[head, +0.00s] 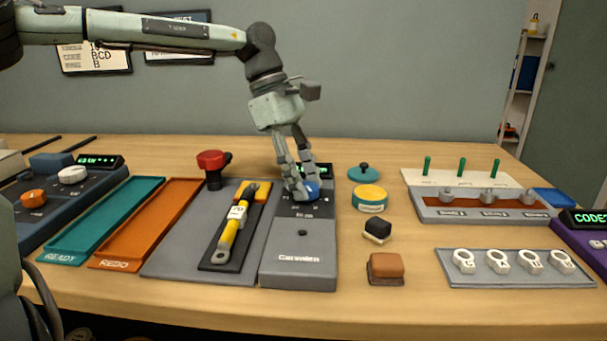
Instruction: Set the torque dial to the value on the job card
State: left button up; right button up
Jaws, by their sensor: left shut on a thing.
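A yellow torque wrench (230,235) with a tag marked 70 lies on a black rest left of the tester. Framed cards (95,55) hang on the wall, partly hidden by my left arm. My right gripper is not in view.
A teal READY tray (108,217) and an orange REDO tray (150,222) lie to the left. A red-topped post (212,165) stands behind the wrench.

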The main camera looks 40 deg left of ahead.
pick_arm(q)
jog(key=m+g, duration=0.1)
jog(key=m, duration=0.1)
jog(key=m+g, duration=0.1)
jog(key=m, duration=0.2)
jog(key=shift+w+m, duration=0.2)
jog(key=shift+m, duration=0.1)
jog(key=shift+w+d+m+g+y, duration=0.1)
jog(key=shift+m+g+y, duration=0.3)
jog(key=shift+m, duration=0.7)
jog(key=shift+m+g+y, duration=0.3)
jog(key=shift+m+g, duration=0.1)
jog(key=shift+m, duration=0.7)
jog(key=o, duration=1.2)
jog(key=shift+c, duration=0.2)
jog(key=v, duration=1.2)
